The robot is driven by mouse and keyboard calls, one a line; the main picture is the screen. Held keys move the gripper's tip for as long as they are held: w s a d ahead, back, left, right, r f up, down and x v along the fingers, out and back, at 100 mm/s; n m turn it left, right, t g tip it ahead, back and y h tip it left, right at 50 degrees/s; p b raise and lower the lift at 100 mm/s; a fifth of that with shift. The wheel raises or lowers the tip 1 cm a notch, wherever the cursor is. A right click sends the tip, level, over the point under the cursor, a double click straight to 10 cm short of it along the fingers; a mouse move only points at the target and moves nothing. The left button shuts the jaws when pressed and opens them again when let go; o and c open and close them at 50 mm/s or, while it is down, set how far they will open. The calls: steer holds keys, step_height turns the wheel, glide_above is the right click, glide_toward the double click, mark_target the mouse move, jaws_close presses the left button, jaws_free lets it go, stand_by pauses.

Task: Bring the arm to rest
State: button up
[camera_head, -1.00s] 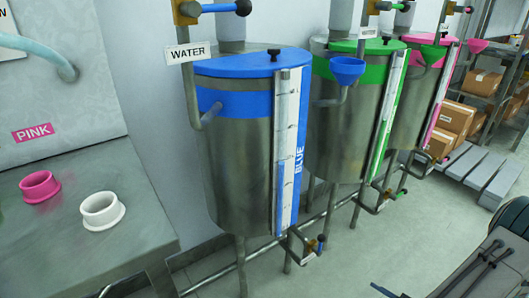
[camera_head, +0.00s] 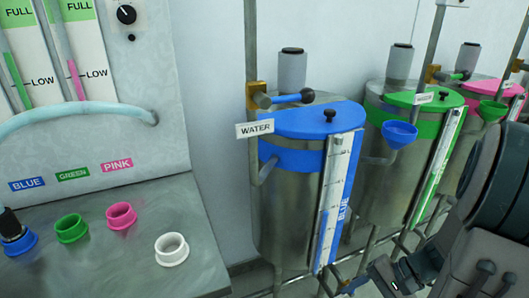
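My arm shows at the right edge of the head view, with a large dark joint and smaller grey links below it. The end of these links lies low in the picture, in front of the foot of the tanks. No fingertips can be made out, so I cannot tell whether my gripper is open or shut, or holds anything. The arm appears apart from the blue-lidded steel drum (camera_head: 300,190) and overlaps the lower right of the green-lidded drum (camera_head: 385,175) in the picture.
A steel bench (camera_head: 110,260) at left carries blue (camera_head: 20,244), green (camera_head: 71,229), pink (camera_head: 121,216) and white (camera_head: 171,250) rings. A dark object stands in the blue ring. A WATER-labelled pipe with a blue-handled valve (camera_head: 293,98) and a blue funnel (camera_head: 399,132) are near the drums.

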steer(key=a+r+n+t+h+p, duration=0.1)
steer(key=a+r+n+h+p, duration=0.1)
steer(key=r, duration=0.6)
steer(key=s+a+r+n+h+p, duration=0.1)
steer(key=r+n+h+p, duration=0.3)
steer(key=r, duration=0.4)
steer(key=a+r+n+t+h+p, duration=0.1)
steer(key=a+r+n+h+p, duration=0.1)
steer(key=r, duration=0.6)
steer(key=a+n+p, duration=0.1)
steer(key=a+p, duration=0.1)
steer(key=p, duration=0.1)
steer(key=shift+s+t+h+p, duration=0.2)
steer(key=shift+t+h+p, duration=0.1)
steer(key=shift+h, duration=0.1)
steer(key=shift+r, duration=0.1)
